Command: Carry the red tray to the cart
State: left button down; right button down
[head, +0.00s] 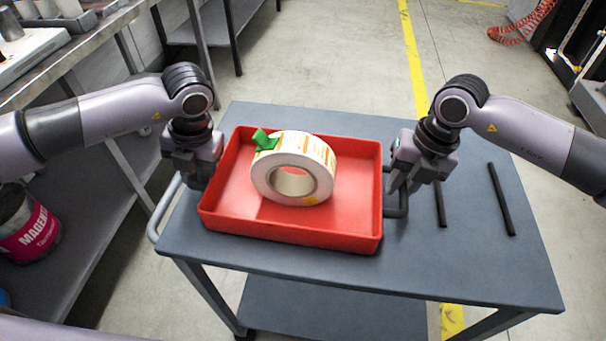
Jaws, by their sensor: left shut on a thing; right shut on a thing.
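The red tray (338,236) is over the left part of the grey cart's top (480,262); I cannot tell whether it rests on it or hangs just above. A white label roll (320,156) with orange print and a green tab (264,139) lies in the tray. My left gripper (196,184) is shut at the tray's left side. My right gripper (396,190) is shut at the tray's right side, by a dark grey handle (402,211). The fingers partly hide the points of contact.
Two black bars (501,199) (440,205) lie on the cart's right part. A metal bench (75,55) runs along the left, with a magenta-labelled bucket (34,233) below it. Open floor with a yellow line (412,50) lies behind the cart.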

pick_arm(q)
jog(key=shift+f, duration=0.3)
pick_arm(e)
jog(key=shift+f, duration=0.3)
pick_arm(q)
jog(key=c, duration=1)
grip_release()
pick_arm(e)
jog(key=c, duration=1)
grip_release()
jog(key=shift+r, duration=0.1)
pick_arm(q)
jog(key=v, duration=1.2)
pick_arm(e)
notch_tip(320, 180, up, 12)
jog(key=d, duration=0.2)
jog(key=shift+s+f, duration=0.15)
jog(key=shift+f, duration=0.05)
pick_arm(q)
jog(key=shift+s, duration=0.1)
pick_arm(e)
jog(key=shift+d, duration=0.1)
